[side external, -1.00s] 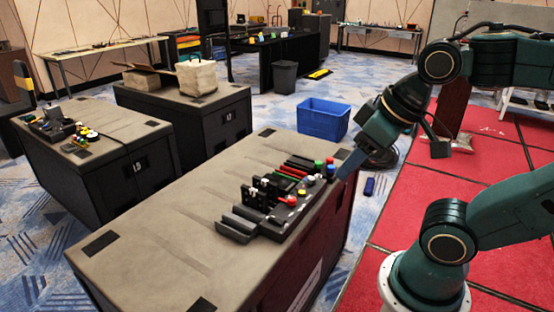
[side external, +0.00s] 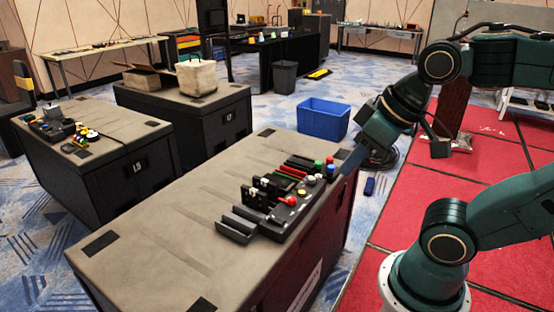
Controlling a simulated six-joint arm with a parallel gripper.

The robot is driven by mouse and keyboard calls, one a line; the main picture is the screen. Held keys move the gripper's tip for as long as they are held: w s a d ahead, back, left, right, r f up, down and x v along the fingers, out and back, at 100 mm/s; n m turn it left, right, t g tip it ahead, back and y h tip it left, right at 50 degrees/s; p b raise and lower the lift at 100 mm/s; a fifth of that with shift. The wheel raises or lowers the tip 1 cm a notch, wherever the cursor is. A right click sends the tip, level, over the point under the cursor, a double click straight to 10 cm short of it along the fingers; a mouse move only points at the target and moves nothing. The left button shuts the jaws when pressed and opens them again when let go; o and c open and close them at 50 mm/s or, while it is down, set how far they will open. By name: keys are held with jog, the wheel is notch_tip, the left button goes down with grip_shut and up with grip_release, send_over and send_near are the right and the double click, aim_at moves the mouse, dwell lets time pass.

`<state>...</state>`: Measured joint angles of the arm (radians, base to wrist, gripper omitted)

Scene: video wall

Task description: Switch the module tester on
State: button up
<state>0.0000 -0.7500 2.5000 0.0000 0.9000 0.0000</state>
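A dark panel with controls (side external: 285,212), which may be the module tester, lies on the near grey-topped case. I cannot make out a power switch or whether anything is lit.
Red and dark strips (side external: 297,168) lie behind the panel. A blue bin (side external: 323,119) stands on the floor beyond the case. Another case (side external: 95,150) with small devices stands at left. The near case's left part is clear.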

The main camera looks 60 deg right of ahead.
grip_shut()
dwell(1.4)
